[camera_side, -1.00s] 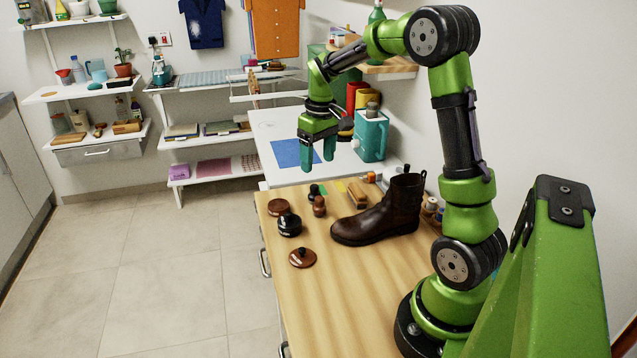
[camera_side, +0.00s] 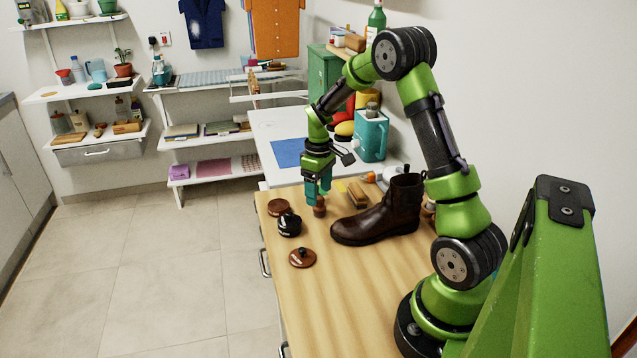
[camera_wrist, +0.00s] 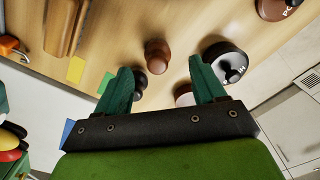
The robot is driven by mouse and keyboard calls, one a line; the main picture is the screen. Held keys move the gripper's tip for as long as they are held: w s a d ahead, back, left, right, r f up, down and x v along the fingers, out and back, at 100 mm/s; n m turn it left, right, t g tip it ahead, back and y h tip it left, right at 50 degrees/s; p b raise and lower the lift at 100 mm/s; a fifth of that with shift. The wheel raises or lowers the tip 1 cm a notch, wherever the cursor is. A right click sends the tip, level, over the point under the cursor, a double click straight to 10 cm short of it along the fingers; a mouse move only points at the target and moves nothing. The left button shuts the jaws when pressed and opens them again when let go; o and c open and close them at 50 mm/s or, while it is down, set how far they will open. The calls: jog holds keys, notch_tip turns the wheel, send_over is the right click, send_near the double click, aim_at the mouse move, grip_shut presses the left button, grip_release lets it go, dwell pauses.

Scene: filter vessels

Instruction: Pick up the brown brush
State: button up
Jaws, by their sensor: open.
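The brown brush (camera_side: 319,208) looks like a small upright brown piece with a rounded knob, on the wooden bench left of the boot. In the wrist view the brown brush (camera_wrist: 157,54) shows from above, just beyond the fingertips and roughly centred between them. My gripper (camera_side: 318,198) is low over the bench, its teal fingers partly in front of the brush. In the wrist view my gripper (camera_wrist: 160,68) is open with nothing held. A similar dark piece (camera_wrist: 140,82) lies close to the left finger there. Any finger contact with the brush cannot be told.
A brown boot (camera_side: 380,220) stands right of the brush. A black jar (camera_side: 289,225) and brown discs (camera_side: 302,258) (camera_side: 278,207) are to its left. A wooden block (camera_side: 357,195) lies behind the boot. The front of the wooden bench (camera_side: 340,300) is clear.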

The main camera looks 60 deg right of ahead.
aim_at(319, 198)
jog(key=shift+d+f, duration=0.15)
jog(key=shift+f, duration=2.5)
jog(key=c, duration=1.2)
notch_tip(319, 198, up, 10)
jog(key=shift+r, duration=0.1)
jog(key=shift+c, duration=0.2)
jog(key=o, duration=0.4)
jog(key=shift+c, duration=1)
